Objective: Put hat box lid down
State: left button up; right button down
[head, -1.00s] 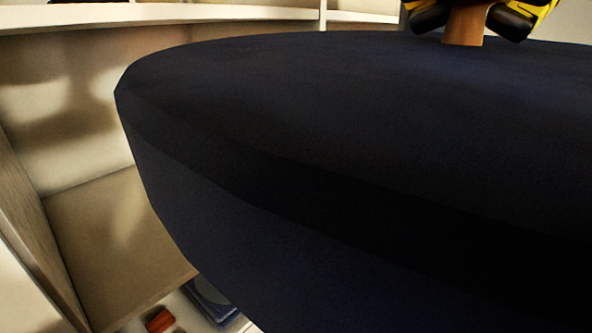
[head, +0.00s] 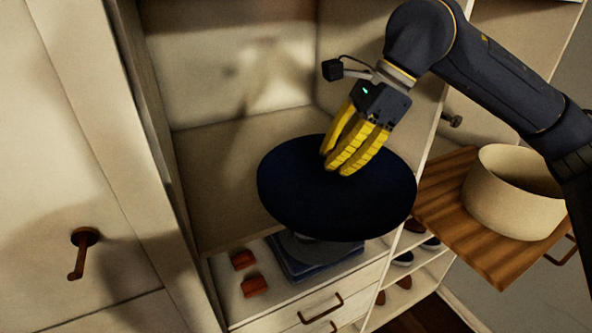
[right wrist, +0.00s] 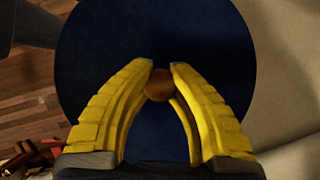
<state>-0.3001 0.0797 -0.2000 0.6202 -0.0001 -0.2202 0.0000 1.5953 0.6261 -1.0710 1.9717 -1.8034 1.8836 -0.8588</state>
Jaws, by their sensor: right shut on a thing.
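The hat box lid is a dark blue round disc (head: 290,200) with a small brown knob (right wrist: 159,85) at its centre. My right gripper (head: 338,168), with yellow fingers, is shut on the knob from above and holds the lid in front of the open wardrobe compartment. In the right wrist view both fingertips (right wrist: 161,70) touch the knob's sides, and the lid (right wrist: 90,60) fills the middle. In the head view the fingers hide the knob. A cream round box (head: 510,195), open at the top, stands on a wooden pull-out board at the right. My left gripper is not seen.
The wooden board (head: 440,215) has some bare surface left of the cream box. Below the lid are folded blue clothes (head: 300,262) and two red-brown items (head: 248,272) on a shelf. Shoes (head: 403,258) sit on lower racks. A closed door with a handle (head: 82,250) is at left.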

aim_at(337, 176)
jog(key=f, duration=0.1)
jog(key=w+f, duration=0.1)
jog(key=f, duration=0.1)
jog(key=w+d+f, duration=0.1)
jog(key=f, duration=0.1)
jog(key=shift+f, duration=0.2)
jog(key=shift+w+f, duration=0.1)
jog(key=shift+f, duration=0.2)
jog(key=w+a, duration=0.2)
jog(key=w, duration=0.3)
jog(key=w+a, duration=0.3)
jog(key=w, duration=0.2)
jog(key=w+a, duration=0.3)
jog(key=w, duration=0.3)
jog(key=shift+f, duration=2.05)
jog(key=shift+f, duration=0.1)
jog(key=c, duration=1.8)
grip_release()
jog(key=o, duration=0.5)
